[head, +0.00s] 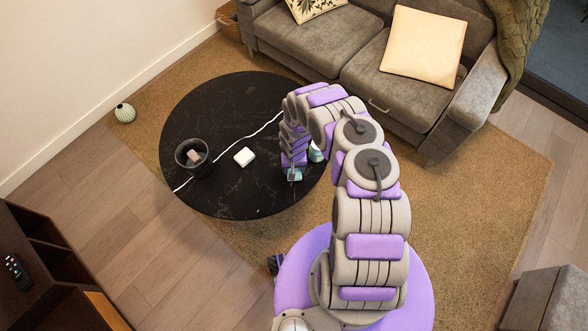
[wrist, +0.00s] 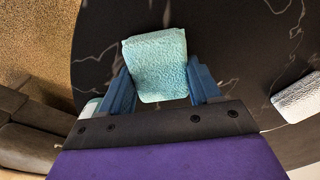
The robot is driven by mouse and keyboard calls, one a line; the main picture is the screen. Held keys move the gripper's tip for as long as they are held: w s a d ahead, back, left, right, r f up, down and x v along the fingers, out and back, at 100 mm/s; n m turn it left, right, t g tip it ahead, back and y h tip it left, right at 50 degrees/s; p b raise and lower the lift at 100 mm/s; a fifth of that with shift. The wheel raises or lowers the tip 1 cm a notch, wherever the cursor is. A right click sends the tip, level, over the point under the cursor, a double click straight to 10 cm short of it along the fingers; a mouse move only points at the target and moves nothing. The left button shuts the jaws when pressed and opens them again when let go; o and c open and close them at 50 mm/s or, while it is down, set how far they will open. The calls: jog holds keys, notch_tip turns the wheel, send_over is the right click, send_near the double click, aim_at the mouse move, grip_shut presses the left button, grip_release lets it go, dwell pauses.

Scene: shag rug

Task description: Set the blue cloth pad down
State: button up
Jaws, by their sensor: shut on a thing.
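The light blue cloth pad (wrist: 157,62) sits between the two blue fingers of my gripper (wrist: 160,78) in the wrist view. My gripper is shut on it. In the head view the pad (head: 295,175) is a small pale blue patch at the end of my arm, over the right part of the round black table (head: 235,195). My arm partly hides the pad there. I cannot tell whether the pad touches the tabletop.
A white pad (head: 244,157) lies mid-table, and a dark bowl (head: 188,165) with a pinkish block inside stands at left. A pale teal item (head: 315,152) is close right of my gripper. A grey sofa (head: 400,95) stands behind. The table's front is clear.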

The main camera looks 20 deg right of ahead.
jog(key=shift+f, duration=0.25)
jog(key=o, duration=1)
jog(key=shift+d, duration=0.1)
jog(key=o, duration=0.4)
jog(key=shift+d, duration=0.35)
jog(key=shift+a+r, duration=0.15)
jog(key=shift+a, duration=0.15)
jog(key=shift+a+r, duration=0.1)
jog(key=shift+r, duration=0.15)
notch_tip(320, 180, up, 12)
jog(key=p, duration=0.7)
jog(key=shift+f, duration=0.15)
